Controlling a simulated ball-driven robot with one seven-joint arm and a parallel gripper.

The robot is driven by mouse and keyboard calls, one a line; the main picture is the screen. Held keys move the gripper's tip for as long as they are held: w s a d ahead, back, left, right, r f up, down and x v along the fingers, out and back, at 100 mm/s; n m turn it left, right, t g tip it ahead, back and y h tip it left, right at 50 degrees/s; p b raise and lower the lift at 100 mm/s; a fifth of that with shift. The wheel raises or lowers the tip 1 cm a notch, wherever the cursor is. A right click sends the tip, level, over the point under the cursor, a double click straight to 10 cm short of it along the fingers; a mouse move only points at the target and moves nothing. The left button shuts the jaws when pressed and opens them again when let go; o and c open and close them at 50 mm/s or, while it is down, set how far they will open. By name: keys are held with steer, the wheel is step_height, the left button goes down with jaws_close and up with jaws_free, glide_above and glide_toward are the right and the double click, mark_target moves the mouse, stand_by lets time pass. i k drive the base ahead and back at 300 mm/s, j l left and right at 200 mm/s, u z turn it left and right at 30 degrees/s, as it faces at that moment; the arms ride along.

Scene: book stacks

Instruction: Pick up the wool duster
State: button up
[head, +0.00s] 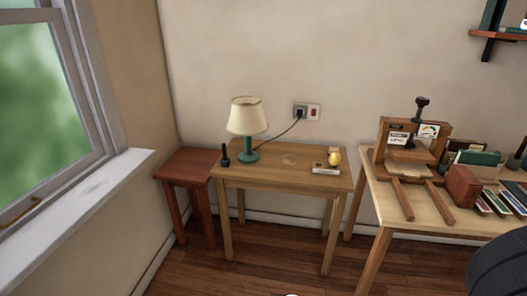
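I cannot pick out a wool duster for certain. On the small wooden table (270,177) a small yellow rounded thing (335,158) sits near the right end, too small to identify. A low pale block (325,170) lies just in front of it. A dark upright thing (225,155) with a thin neck and wider base stands at the table's left end, and I cannot tell what it is. My gripper is not in view.
A teal lamp (247,118) with a cream shade stands on the small table, its cord running to a wall socket (306,112). A red-brown stool (187,167) stands left. A larger table (400,204) at right holds a wooden press (408,150) and several books. The wooden floor in front is clear.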

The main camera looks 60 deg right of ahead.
mark_target(225, 162)
steer(key=z, duration=1.15)
